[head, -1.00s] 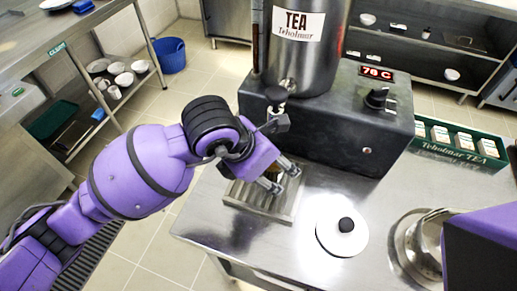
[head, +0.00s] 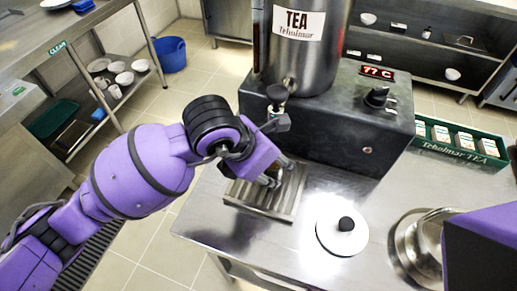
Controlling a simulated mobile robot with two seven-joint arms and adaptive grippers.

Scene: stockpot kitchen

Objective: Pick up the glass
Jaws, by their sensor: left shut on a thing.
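My left gripper (head: 279,172) reaches in from the left, low over the slatted metal drip tray (head: 285,203) in front of the tea urn (head: 303,45). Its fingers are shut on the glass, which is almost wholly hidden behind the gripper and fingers. I cannot tell how full the glass is or whether it touches the tray. The urn's tap (head: 277,95) is just above and behind the gripper. My right gripper is not in view; only a purple part of my right side shows at the right edge.
A metal pot (head: 428,235) stands farther right. The black heater base (head: 338,128) reads 77 C. A green tea box (head: 455,138) is at right. Steel counter (head: 235,222) is clear at front left.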

